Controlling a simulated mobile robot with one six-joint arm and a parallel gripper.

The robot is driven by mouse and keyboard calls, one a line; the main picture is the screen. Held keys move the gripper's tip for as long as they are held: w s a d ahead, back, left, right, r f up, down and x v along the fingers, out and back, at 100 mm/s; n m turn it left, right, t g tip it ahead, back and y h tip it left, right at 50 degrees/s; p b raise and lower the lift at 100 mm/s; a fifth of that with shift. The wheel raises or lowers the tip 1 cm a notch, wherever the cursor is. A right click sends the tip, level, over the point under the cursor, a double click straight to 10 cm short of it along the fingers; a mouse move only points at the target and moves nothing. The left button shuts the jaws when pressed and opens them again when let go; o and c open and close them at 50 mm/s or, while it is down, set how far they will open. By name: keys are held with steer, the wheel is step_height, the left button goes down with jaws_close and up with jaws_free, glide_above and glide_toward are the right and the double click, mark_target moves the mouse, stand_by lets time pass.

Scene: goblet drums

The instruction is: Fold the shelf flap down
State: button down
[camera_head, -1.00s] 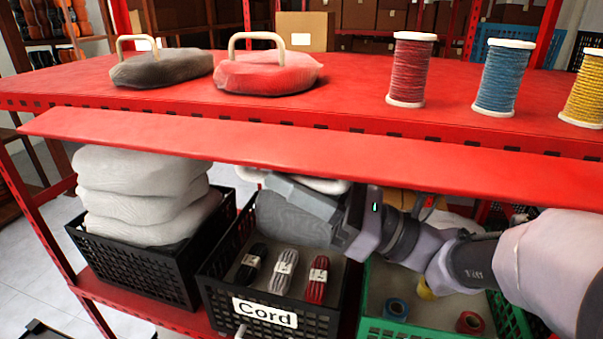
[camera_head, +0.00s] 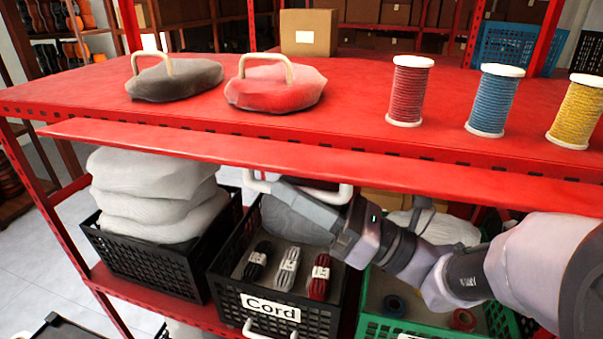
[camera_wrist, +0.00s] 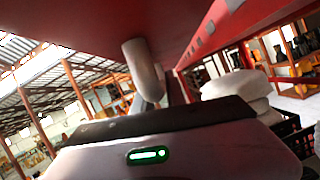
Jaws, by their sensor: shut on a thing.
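The shelf flap (camera_head: 320,163) is a long red panel along the front edge of the red shelf top. It shows as a narrow, slightly slanting band. A white bar handle (camera_head: 345,194) shows under the flap, partly hidden by the flap and my gripper. My gripper (camera_head: 282,189) reaches in from the right below the flap and is shut on this handle. In the wrist view the pale handle (camera_wrist: 143,70) rises from behind my gripper to the flap's red underside (camera_wrist: 110,20). The fingertips are mostly hidden there.
Dark (camera_head: 172,82) and red (camera_head: 273,90) handled weights and thread spools (camera_head: 409,90) stand on the shelf top (camera_head: 350,85). Below are a black crate of white sacks (camera_head: 150,255), the Cord crate (camera_head: 280,318) and a green crate (camera_head: 385,327).

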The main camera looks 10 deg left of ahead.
steer(key=shift+w+f, duration=0.1)
steer(key=shift+f, duration=0.05)
steer(key=c, duration=1.4)
jaws_free()
steer(key=shift+o, duration=0.2)
steer(key=shift+d, duration=0.1)
steer(key=b+v, duration=0.7)
steer(key=v, duration=1)
steer(key=shift+f, duration=0.15)
